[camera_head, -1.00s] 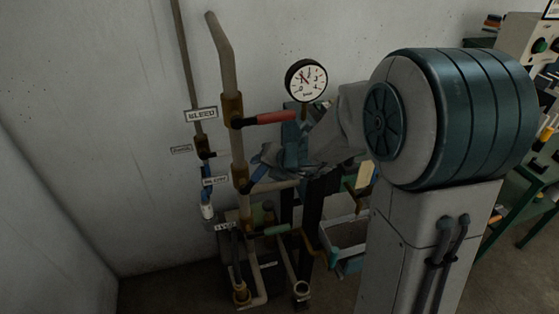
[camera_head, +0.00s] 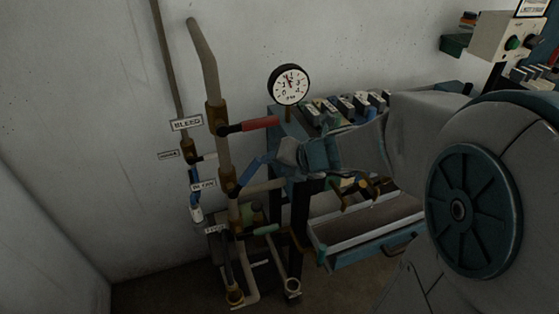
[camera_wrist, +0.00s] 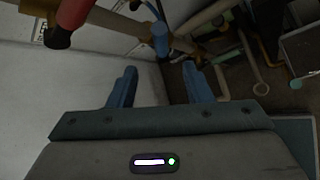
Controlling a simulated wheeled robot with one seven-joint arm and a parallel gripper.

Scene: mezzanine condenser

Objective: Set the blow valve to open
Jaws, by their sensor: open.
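Several lever valves sit on the piping by the wall. The top valve has a red lever (camera_head: 250,125) beside a BLEED label (camera_head: 186,123). Below it is a valve with a blue lever (camera_head: 250,171) beside a small label (camera_head: 203,185) too blurred to read surely. A green lever (camera_head: 265,229) is lower, with another unclear label (camera_head: 214,229). I cannot tell from the labels which is the blow valve. My gripper (camera_head: 279,158) is close to the blue lever's right end. In the wrist view my gripper (camera_wrist: 158,70) is open and empty, the blue lever (camera_wrist: 160,38) beyond its fingertips.
The red lever (camera_wrist: 70,14) is near the wrist view's upper left. A round gauge (camera_head: 289,84) stands behind my gripper. A bench rack with several handles (camera_head: 345,104) and a grey tray (camera_head: 365,228) lie to the right. The wall is close at left.

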